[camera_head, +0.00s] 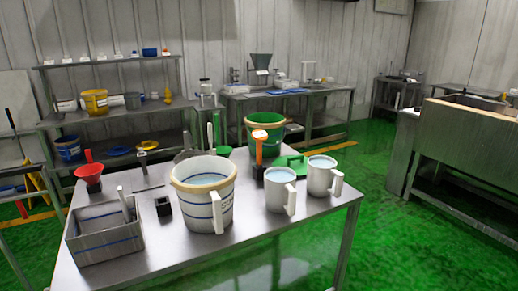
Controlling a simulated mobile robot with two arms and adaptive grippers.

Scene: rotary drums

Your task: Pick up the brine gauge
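No thing on the table is clearly marked as the brine gauge. One upright item (259,150) has an orange stem, a pale round top and a dark base. A small black square holder (163,206) stands left of the bucket. A grey item with an upright handle (142,160) stands farther back. Neither of my grippers is in view.
The near steel table (265,225) also holds a grey bin (104,233), a red funnel (89,175), a green bucket (265,133) and white mugs (281,190) (321,176). Shelves (115,118) and a back bench (320,95) line the wall. Green floor (425,235) is open at right.

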